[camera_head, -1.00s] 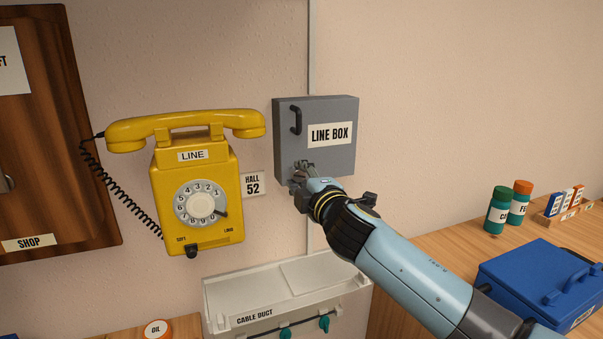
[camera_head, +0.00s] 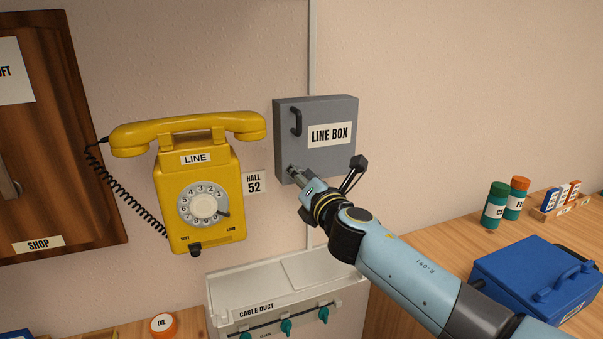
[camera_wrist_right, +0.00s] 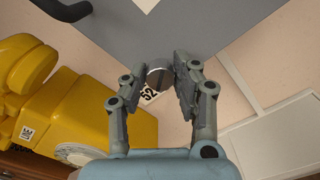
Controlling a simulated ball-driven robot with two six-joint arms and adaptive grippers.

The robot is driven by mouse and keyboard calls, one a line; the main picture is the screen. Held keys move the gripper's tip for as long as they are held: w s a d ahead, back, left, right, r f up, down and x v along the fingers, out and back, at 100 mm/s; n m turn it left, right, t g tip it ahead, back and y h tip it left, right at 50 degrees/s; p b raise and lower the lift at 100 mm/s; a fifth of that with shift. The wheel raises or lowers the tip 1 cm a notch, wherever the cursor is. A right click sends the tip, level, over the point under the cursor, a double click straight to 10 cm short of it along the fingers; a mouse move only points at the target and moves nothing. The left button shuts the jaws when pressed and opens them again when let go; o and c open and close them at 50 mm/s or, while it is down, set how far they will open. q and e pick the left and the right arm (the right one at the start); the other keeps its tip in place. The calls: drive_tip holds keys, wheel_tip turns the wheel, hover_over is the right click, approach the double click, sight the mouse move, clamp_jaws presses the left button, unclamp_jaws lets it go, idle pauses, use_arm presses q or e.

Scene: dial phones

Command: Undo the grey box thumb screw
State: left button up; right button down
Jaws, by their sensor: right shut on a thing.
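The grey line box (camera_head: 340,165) hangs on the wall, its door closed, with a black handle (camera_head: 296,121) at its upper left. My right gripper (camera_head: 292,172) is at the box's lower left corner. In the right wrist view, my right gripper (camera_wrist_right: 161,80) has its two fingers on either side of a small dark round thumb screw (camera_wrist_right: 157,77), and is shut on it. In the head view the screw is mostly hidden by the fingertips. My left gripper is in neither view.
A yellow dial phone (camera_head: 200,170) hangs left of the box, with a HALL 52 label (camera_head: 254,181) between them. A cable duct (camera_head: 240,300) with teal knobs sits below. A blue case (camera_head: 510,270) and canisters (camera_head: 496,205) stand on the right bench.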

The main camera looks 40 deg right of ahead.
drive_tip(key=n+p, duration=0.3)
drive_tip(key=n, duration=0.8)
drive_tip(key=shift+a+f+n, duration=0.1)
drive_tip(key=shift+f+n, duration=0.05)
drive_tip(key=shift+n, duration=0.25)
drive_tip(key=shift+s, duration=0.1)
drive_tip(key=c, duration=1)
unclamp_jaws()
